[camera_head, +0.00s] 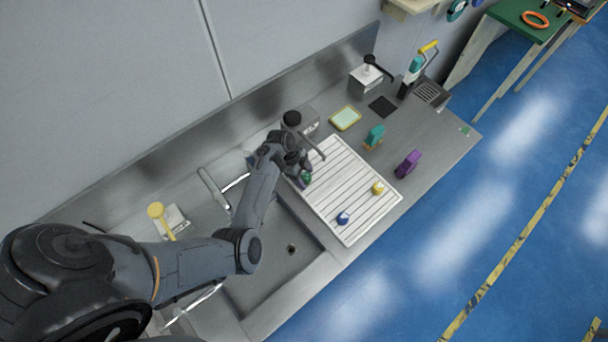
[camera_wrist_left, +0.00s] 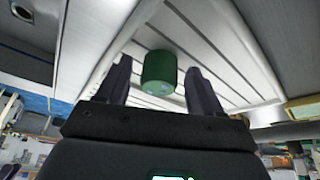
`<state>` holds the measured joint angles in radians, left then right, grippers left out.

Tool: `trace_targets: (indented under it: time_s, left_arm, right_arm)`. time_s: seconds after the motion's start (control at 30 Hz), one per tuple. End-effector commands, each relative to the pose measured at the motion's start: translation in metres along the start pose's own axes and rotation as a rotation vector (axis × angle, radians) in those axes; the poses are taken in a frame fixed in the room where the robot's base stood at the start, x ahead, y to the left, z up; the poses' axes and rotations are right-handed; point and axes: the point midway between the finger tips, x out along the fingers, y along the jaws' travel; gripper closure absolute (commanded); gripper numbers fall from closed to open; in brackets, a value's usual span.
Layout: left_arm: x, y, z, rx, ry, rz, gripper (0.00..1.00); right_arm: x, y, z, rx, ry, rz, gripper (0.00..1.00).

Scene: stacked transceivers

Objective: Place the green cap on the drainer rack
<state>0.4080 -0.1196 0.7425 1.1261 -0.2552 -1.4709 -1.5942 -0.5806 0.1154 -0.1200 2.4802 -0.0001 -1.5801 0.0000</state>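The green cap (camera_head: 306,177) is at the upper left part of the white ribbed drainer rack (camera_head: 352,222). In the left wrist view the green cap (camera_wrist_left: 159,73) stands between the two fingers of my left gripper (camera_wrist_left: 160,85), with a gap visible on each side. My left gripper (camera_head: 298,172) is open around the cap, close to the rack surface. I cannot tell for certain whether the cap rests on the rack (camera_wrist_left: 235,65). My right gripper is out of view.
A yellow cap (camera_head: 378,187) and a blue cap (camera_head: 343,218) are on the rack. The sink (camera_head: 283,265) lies to its left. A teal object (camera_head: 374,137), a purple object (camera_head: 408,163) and a sponge tray (camera_head: 345,118) are on the counter beyond it.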

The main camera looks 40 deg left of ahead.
Motion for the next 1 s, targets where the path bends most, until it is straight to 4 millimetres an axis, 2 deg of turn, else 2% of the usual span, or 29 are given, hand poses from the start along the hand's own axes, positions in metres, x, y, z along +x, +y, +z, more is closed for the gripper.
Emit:
trace_targets:
  time_s: [0.27,0.43,1.0]
  left_arm:
    - [-0.001,0.000,-0.001,0.000,0.000,0.000,0.34]
    - [-0.012,-0.001,-0.002,0.000,0.001,-0.002,0.34]
    - [-0.105,-0.001,-0.002,0.000,0.001,-0.002,0.34]
  right_arm:
    - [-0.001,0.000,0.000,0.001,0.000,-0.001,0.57]
    - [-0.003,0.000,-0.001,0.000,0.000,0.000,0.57]
    - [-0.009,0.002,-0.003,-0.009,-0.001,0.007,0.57]
